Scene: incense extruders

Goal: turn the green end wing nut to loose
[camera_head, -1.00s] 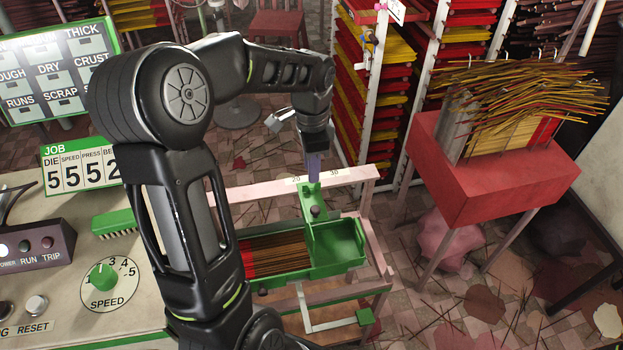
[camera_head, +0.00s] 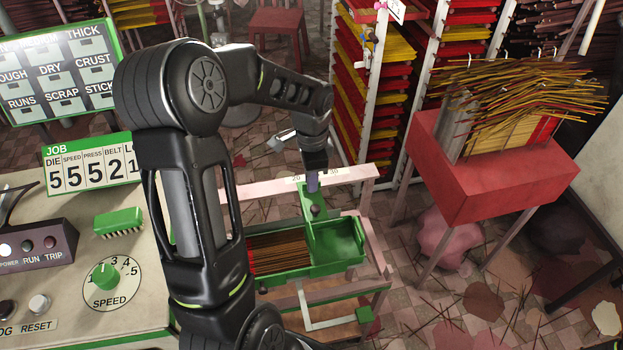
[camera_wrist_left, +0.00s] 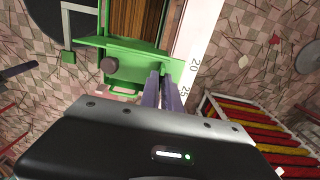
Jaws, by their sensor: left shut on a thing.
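The green end piece (camera_head: 314,203) sits across the wooden rail at the far side of the incense tray. My left gripper (camera_head: 312,187) points down at the far end of this green piece, by the ruler scale. My right gripper is in neither view.
The green tray (camera_head: 336,262) and a bed of brown sticks (camera_head: 280,254) lie nearer, beside the end piece. A pale rail with a ruler scale (camera_head: 300,179) runs behind. The control desk (camera_head: 75,270) stands left, a red stand with incense (camera_head: 490,170) right.

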